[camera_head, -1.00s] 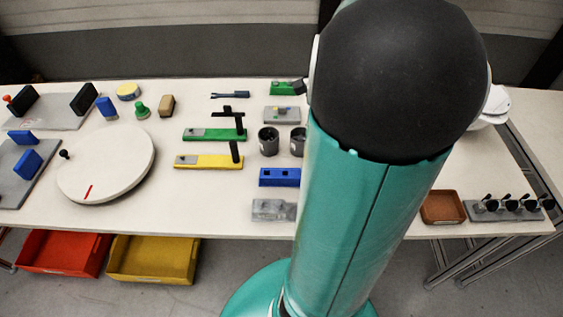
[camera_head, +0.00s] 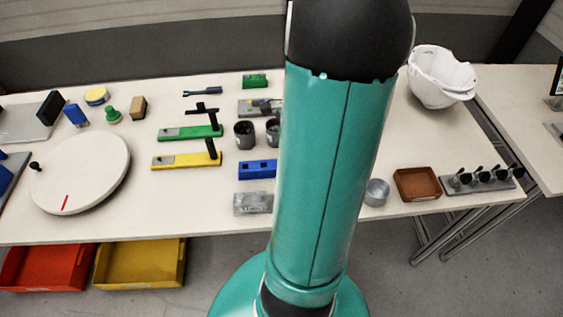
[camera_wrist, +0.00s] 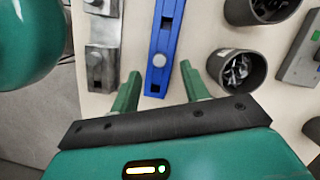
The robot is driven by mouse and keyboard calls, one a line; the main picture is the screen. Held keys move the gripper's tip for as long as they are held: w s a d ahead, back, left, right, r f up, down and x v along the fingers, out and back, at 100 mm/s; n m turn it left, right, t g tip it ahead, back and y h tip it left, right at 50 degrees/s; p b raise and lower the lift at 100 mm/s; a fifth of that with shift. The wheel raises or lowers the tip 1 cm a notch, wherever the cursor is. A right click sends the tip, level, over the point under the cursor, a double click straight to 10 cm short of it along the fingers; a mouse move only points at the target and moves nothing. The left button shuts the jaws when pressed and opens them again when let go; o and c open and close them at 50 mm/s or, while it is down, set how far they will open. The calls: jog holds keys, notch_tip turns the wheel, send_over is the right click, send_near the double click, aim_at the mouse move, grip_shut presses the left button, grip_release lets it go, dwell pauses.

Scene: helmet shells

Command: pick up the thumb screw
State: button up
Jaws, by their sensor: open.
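My gripper (camera_wrist: 160,68) is open in the wrist view, its two green fingers apart with nothing between the tips. Below it lies a blue block (camera_wrist: 163,35), seen between the fingers, with a small round silver piece (camera_wrist: 159,60) on its middle. This piece may be the thumb screw, but I cannot tell for sure. The blue block (camera_head: 257,169) also shows in the head view with two dark openings. My arm hides the gripper in the head view. Whether the fingers touch the block is not clear.
A grey metal block (camera_wrist: 102,65) lies left of the blue one. A dark cup (camera_wrist: 238,70) with metal bits stands right. In the head view, a brown tray (camera_head: 417,184), a rack of black-knobbed pieces (camera_head: 482,180) and white helmet shells (camera_head: 441,77) are right of my arm.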

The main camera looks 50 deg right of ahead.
jog(key=x, duration=0.5)
jog(key=shift+s+d, duration=0.1)
grip_shut()
jog(key=shift+r, duration=0.5)
notch_tip(320, 180, up, 2)
jog(key=shift+r, duration=0.2)
jog(key=s+a+r, duration=0.7)
jog(key=s+r, duration=0.2)
jog(key=s, duration=0.2)
jog(key=shift+s+a+r, duration=0.3)
jog(key=shift+s+a, duration=0.05)
jog(key=shift+a, duration=0.05)
jog(key=shift+r, duration=0.1)
